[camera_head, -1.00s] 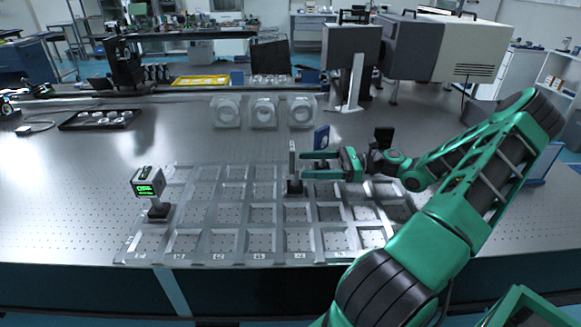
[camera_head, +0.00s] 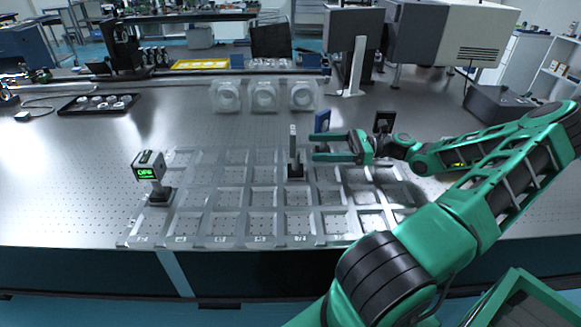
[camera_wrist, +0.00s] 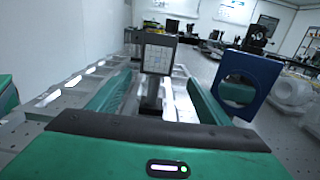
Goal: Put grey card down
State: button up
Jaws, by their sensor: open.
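The grey card (camera_head: 294,142) stands upright, edge-on, on a dark base in a back-row cell of the grid tray (camera_head: 215,213). In the wrist view the card (camera_wrist: 158,56) shows a pale gridded face in a dark frame on a post. My gripper (camera_head: 314,147) is open and empty, just right of the card. Its fingers point at the card, with a small gap to it in the head view. In the wrist view the card stands beyond and between the two fingers (camera_wrist: 157,98).
A blue ring-shaped mount (camera_wrist: 246,82) stands close beside one finger. A small device with a green display (camera_head: 148,172) stands at the tray's left. Three clear round-holed blocks (camera_head: 264,96) stand behind the tray. Many tray cells are empty.

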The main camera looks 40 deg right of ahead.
send_over(301, 168)
jog(key=shift+w+f, duration=0.15)
jog(key=shift+f, duration=0.1)
dwell(0.3)
grip_shut()
